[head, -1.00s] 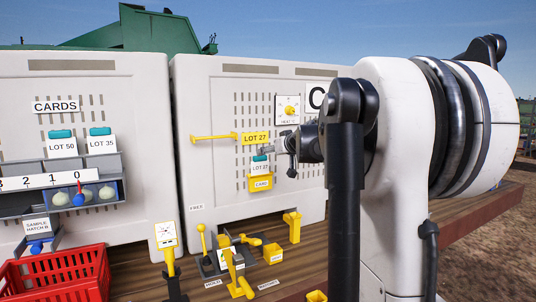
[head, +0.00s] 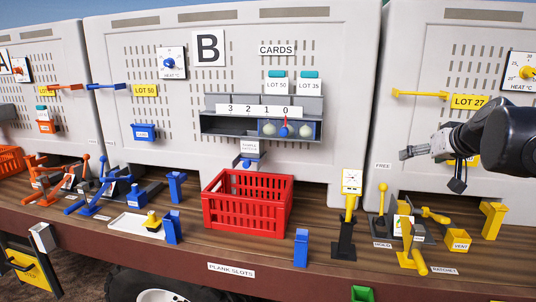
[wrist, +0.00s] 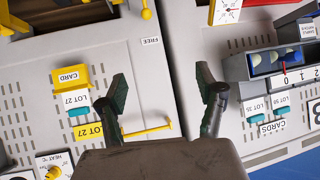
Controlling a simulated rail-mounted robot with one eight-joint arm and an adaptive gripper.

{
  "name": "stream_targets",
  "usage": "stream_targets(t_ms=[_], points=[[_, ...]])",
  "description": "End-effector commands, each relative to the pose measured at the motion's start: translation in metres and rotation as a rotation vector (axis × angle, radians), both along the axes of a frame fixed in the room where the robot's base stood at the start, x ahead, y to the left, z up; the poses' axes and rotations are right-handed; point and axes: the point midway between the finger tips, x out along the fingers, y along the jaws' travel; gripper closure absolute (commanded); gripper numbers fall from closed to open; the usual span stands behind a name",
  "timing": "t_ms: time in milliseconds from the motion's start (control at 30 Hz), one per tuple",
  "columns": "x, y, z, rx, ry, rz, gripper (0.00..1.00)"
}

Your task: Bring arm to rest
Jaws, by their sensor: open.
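My gripper (head: 412,153) reaches in from the right in the head view, in front of the pale panel with the LOT 27 label (head: 469,101). In the wrist view its two fingers (wrist: 163,95) are spread apart with nothing between them. The yellow card holder (wrist: 68,77) with a white LOT 27 card (wrist: 75,102) sits on the panel left of the fingers there. In the head view my arm hides most of that holder.
A red crate (head: 247,222) stands on the wooden deck before panel B. Yellow levers (head: 383,198) and posts (head: 492,220) stand below my arm. A yellow bar (head: 420,94) sticks out from the panel above my gripper.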

Motion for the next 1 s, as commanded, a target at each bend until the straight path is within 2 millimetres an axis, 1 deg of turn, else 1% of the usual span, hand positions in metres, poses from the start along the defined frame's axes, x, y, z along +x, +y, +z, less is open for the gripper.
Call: stream_targets(t_ms=[33, 100, 167, 200, 267, 300, 367, 400, 467, 500, 567, 600, 700, 800, 900, 1000], points=[[-0.014, 0.026, -0.016, 0.004, 0.023, 0.021, 0.32], [-0.034, 0.056, -0.034, 0.01, 0.06, 0.039, 0.32], [-0.052, 0.079, -0.05, 0.012, 0.091, 0.053, 0.32], [-0.065, 0.094, -0.061, 0.013, 0.112, 0.061, 0.32], [-0.084, 0.114, -0.078, 0.015, 0.141, 0.072, 0.32], [-0.097, 0.127, -0.09, 0.015, 0.162, 0.078, 0.32], [-0.118, 0.144, -0.108, 0.011, 0.189, 0.086, 0.32], [-0.132, 0.155, -0.12, 0.009, 0.209, 0.091, 0.32], [-0.152, 0.169, -0.139, 0.004, 0.237, 0.095, 0.32], [-0.167, 0.177, -0.153, 0.0, 0.255, 0.097, 0.32], [-0.187, 0.188, -0.173, -0.009, 0.279, 0.099, 0.32], [-0.201, 0.194, -0.186, -0.014, 0.296, 0.098, 0.32], [-0.229, 0.205, -0.214, -0.028, 0.327, 0.096, 0.32], [-0.25, 0.211, -0.236, -0.04, 0.349, 0.09, 0.32], [-0.262, 0.213, -0.248, -0.049, 0.362, 0.086, 0.32], [-0.267, 0.214, -0.254, -0.053, 0.369, 0.083, 0.32]])
